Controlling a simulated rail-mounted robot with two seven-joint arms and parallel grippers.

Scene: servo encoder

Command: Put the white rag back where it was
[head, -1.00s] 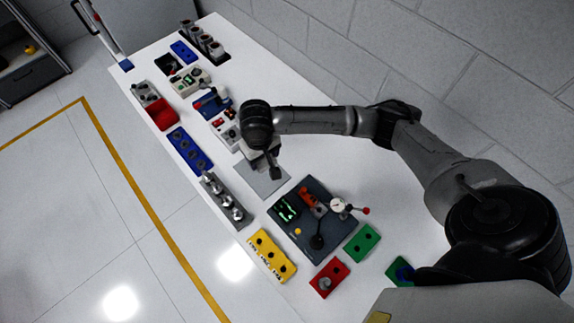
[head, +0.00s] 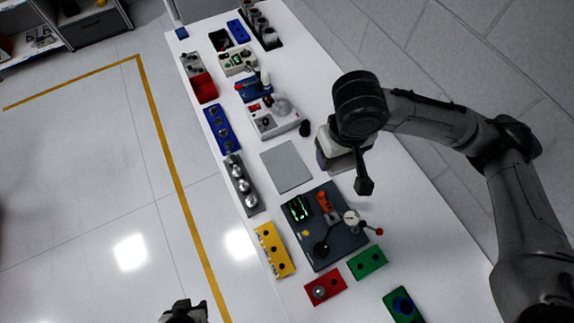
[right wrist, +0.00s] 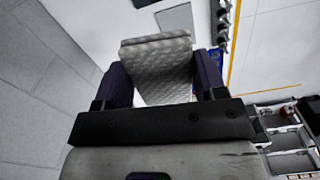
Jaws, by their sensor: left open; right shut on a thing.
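The white rag (right wrist: 157,75), with a quilted texture, is between the two dark fingers of my right gripper (right wrist: 163,85) in the right wrist view. My right gripper is shut on it. In the head view the right gripper (head: 335,155) is over the white table, to the right of the grey flat pad (head: 287,166); only a pale part of what it holds shows under the wrist. My left gripper (head: 185,312) shows at the bottom edge of the head view, away from the table, open and cut off by the frame.
A dark board (head: 338,248) with a gauge and levers sits in front of the pad. A grey block with metal parts (head: 243,185), a blue block (head: 221,131) and a yellow block (head: 274,250) line the left edge. The table's right side is mostly clear.

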